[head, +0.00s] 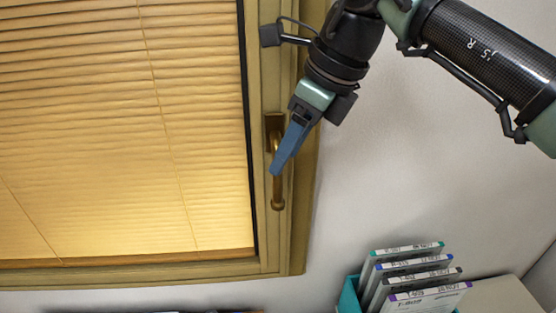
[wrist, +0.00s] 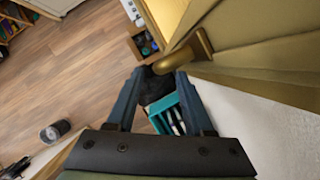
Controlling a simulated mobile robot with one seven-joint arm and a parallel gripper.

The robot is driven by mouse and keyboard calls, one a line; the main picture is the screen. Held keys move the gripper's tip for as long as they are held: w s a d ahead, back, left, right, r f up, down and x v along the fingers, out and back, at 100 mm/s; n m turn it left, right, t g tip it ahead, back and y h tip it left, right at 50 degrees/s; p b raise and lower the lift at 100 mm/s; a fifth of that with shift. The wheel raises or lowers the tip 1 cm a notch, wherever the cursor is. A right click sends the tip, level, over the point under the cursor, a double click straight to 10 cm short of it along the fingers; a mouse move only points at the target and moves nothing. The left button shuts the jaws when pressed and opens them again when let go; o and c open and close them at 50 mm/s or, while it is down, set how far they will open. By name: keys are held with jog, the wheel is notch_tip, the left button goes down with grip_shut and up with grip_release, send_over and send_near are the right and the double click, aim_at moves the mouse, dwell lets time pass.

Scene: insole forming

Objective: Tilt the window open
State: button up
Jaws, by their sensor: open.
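The window (head: 120,130) fills the left of the head view, with closed yellow blinds inside a tan frame. Its brass handle (head: 278,195) is on the right frame member and points straight down from its mounting plate. The window looks shut. My gripper (head: 274,172) is at the handle, its blue fingers reaching down-left over the grip and hiding part of it. In the wrist view the fingers (wrist: 162,73) are apart, and the handle (wrist: 180,56) comes in from the upper right to the fingertips. I cannot tell whether they touch it.
A teal holder (head: 348,295) with several upright folders (head: 410,270) stands below right of the window. It also shows between my fingers in the wrist view (wrist: 161,104), farther down. Plain wall (head: 400,180) lies right of the frame. The wooden floor (wrist: 70,80) looks mostly clear.

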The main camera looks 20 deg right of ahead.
aim_at(277, 198)
jog(key=p+x, duration=0.1)
jog(key=x, duration=0.3)
jog(key=shift+w+a+f, duration=0.15)
jog(key=shift+f, duration=0.2)
grip_shut()
dwell(1.2)
